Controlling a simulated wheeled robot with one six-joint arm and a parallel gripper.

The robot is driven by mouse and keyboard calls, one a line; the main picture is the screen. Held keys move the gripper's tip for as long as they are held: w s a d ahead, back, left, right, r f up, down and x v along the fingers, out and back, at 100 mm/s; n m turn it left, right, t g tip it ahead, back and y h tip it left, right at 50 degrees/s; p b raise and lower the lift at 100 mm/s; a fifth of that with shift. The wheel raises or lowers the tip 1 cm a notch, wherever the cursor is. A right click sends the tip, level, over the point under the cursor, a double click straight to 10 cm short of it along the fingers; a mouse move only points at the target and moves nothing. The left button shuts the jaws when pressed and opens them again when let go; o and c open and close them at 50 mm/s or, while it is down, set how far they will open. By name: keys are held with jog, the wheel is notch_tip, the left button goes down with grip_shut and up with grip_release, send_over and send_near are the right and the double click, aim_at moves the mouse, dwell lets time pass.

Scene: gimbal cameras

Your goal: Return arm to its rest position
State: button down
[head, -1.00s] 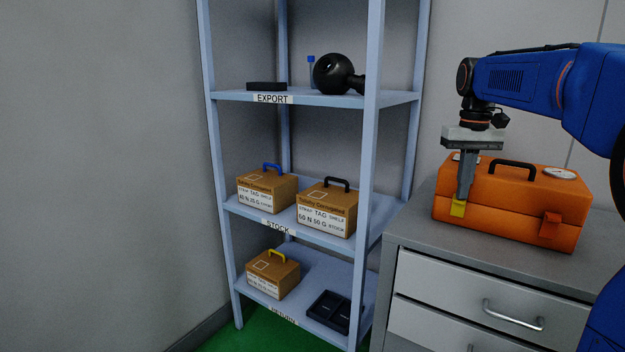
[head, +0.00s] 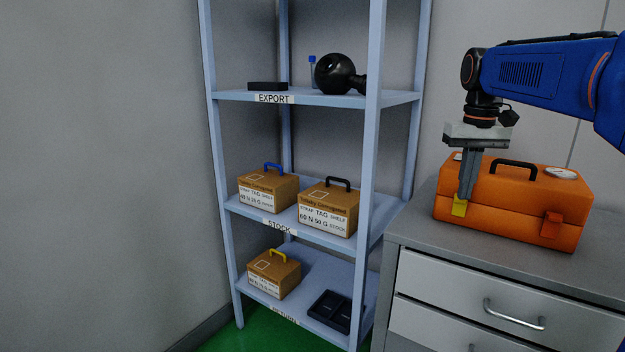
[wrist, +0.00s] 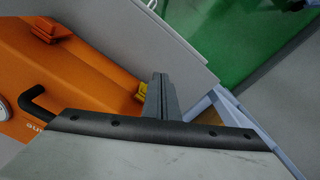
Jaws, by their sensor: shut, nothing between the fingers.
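My gripper (head: 466,192) hangs from my blue arm at the right of the head view, fingers pointing down and pressed together, with nothing between them. In the head view it overlaps the left front of an orange toolbox (head: 520,212) with a black handle. A yellow latch (head: 459,208) of the toolbox shows right by the fingertips; whether they touch it I cannot tell. In the wrist view the shut fingers (wrist: 160,85) show at the middle, with the orange toolbox (wrist: 70,85) on the left and the yellow latch (wrist: 143,91) beside them.
The toolbox stands on a grey drawer cabinet (head: 410,232). To the left is a blue shelf rack (head: 374,150) with cartons (head: 328,208), a black round object (head: 335,73) and a black tray (head: 328,311). Green floor (wrist: 235,40) shows beyond the cabinet edge.

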jog(key=s+a+f+t, duration=0.2)
jog(key=s+a+f, duration=0.1)
jog(key=s+f, duration=0.8)
jog(key=s+a+f+t, duration=0.2)
jog(key=s+a+f, duration=0.1)
jog(key=s+f, duration=0.8)
jog(key=s, duration=0.5)
jog(key=shift+f+n, duration=0.15)
jog(key=shift+n, duration=0.25)
jog(key=shift+s, duration=0.1)
